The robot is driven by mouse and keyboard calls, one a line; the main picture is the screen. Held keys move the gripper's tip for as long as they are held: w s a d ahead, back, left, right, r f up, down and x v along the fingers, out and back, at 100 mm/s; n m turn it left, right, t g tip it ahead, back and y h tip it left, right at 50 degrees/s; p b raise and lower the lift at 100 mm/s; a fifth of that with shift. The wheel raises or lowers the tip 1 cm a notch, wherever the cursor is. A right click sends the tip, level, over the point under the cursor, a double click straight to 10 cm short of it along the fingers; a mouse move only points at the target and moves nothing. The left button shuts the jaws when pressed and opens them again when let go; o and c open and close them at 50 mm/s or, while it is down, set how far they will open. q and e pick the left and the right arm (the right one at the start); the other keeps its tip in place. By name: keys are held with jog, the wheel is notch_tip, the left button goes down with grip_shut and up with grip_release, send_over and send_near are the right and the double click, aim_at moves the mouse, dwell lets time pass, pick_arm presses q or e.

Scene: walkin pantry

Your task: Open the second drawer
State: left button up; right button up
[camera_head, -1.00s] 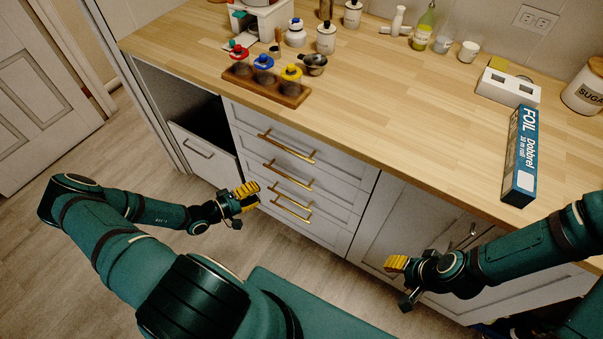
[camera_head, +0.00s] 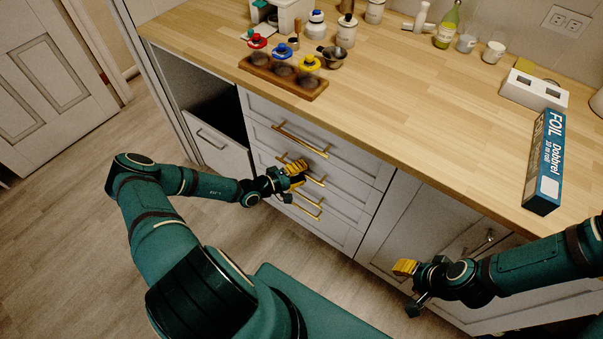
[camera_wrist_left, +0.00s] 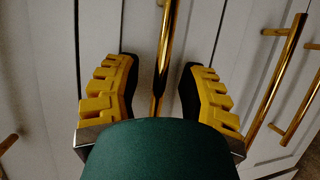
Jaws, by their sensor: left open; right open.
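The drawer stack under the counter has several grey fronts with brass bar handles, all looking closed in the head view. The second drawer (camera_head: 350,191) is the one below the top drawer (camera_head: 352,160). My left gripper (camera_head: 295,170) is at the second drawer's handle (camera_head: 317,180) and hides part of it. In the left wrist view, the open yellow fingers (camera_wrist_left: 158,95) stand on either side of a brass handle (camera_wrist_left: 165,45), with a gap on each side. My right gripper (camera_head: 405,268) is open and empty, low in front of the cabinet door on the right.
A pull-out bin front (camera_head: 218,150) is left of the drawers. More brass handles (camera_wrist_left: 283,75) run beside the left gripper in its wrist view. The wooden counter (camera_head: 420,120) above holds a foil box (camera_head: 545,160) and a wooden tray (camera_head: 285,82). Floor at left is clear.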

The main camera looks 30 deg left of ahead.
pick_arm(q)
grip_shut()
pick_arm(e)
jog(key=shift+r, duration=0.1)
